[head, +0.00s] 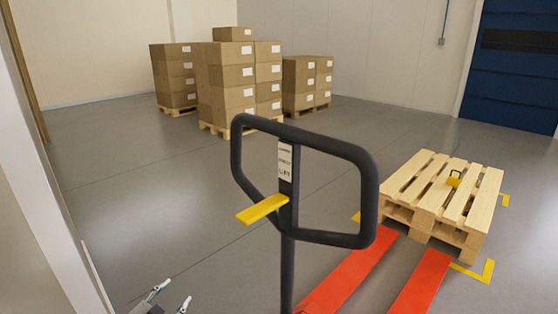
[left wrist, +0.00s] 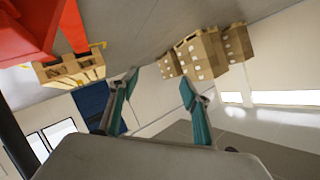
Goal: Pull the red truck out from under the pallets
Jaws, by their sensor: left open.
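The red pallet truck (head: 355,280) stands in front of me with its two red forks pointing toward the wooden pallets (head: 440,200) at the right. The far ends of the forks reach the pallets; how deep they go in is hidden. Its dark loop handle (head: 367,190) stands upright in the middle of the head view, with a yellow lever (head: 262,209) on it. My left gripper (head: 168,299) is open and empty at the bottom left, apart from the handle. In the left wrist view, its fingers (left wrist: 158,85) are spread, and red truck parts (left wrist: 28,30) show at top left. My right gripper is not in view.
Stacks of cardboard boxes (head: 225,80) on pallets stand at the back. A small yellow-and-black object (head: 454,178) lies on the pallets. Yellow floor marks (head: 487,271) surround them. A pale post (head: 45,170) rises at the left. The floor between is clear.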

